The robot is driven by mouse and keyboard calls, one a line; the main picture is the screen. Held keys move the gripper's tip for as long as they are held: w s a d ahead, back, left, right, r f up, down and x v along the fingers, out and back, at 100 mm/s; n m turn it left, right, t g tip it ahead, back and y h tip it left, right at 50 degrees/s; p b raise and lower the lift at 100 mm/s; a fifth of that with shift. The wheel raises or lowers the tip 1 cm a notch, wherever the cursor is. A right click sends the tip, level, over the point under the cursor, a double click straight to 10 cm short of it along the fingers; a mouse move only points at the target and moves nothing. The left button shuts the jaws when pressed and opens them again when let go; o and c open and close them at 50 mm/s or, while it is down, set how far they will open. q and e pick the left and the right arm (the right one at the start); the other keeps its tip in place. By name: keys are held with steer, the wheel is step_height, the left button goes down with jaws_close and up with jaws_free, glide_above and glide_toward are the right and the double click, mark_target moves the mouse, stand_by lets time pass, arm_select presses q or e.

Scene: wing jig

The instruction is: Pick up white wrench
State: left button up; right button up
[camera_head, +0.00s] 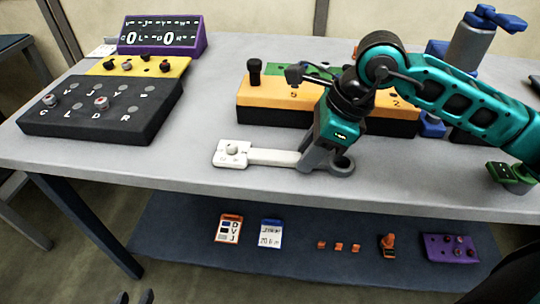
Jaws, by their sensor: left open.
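The white wrench (272,156) lies flat near the front edge of the grey table, its wide end with a round knob to the left. My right gripper (318,157), on the teal arm from the right, is down at the wrench's right end. Its grey parts cover that end, and I cannot tell whether the jaws are closed on it. A grey ring-shaped part shows just right of there; I cannot tell what it belongs to. Two dark tips of my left gripper (135,297) show at the bottom left edge, apart and empty, far from the wrench.
An orange block (265,100) stands right behind the wrench, partly behind my arm. A black-and-yellow lettered board (125,122) and a purple display box (160,38) are at the left. Cards and small orange and purple parts lie on the lower shelf (190,265). The table between board and wrench is clear.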

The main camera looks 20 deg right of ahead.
steer(key=c, duration=0.5)
arm_select(q)
steer(key=shift+s+f, duration=0.15)
arm_select(e)
jaws_close()
steer(key=shift+r, duration=0.15)
steer(key=shift+r, duration=0.55)
arm_select(q)
steer(key=a+p, duration=0.1)
steer(key=p, duration=0.1)
steer(key=r+p, duration=0.1)
steer(key=p, duration=0.1)
steer(key=shift+s+a+r+y, duration=0.25)
steer(key=shift+s+a+y, duration=0.1)
steer(key=shift+s+y, duration=0.05)
arm_select(e)
step_height(320, 180, up, 19)
steer(key=shift+f, duration=0.15)
arm_select(q)
steer(key=shift+s, duration=0.15)
arm_select(e)
steer(key=shift+s, duration=0.1)
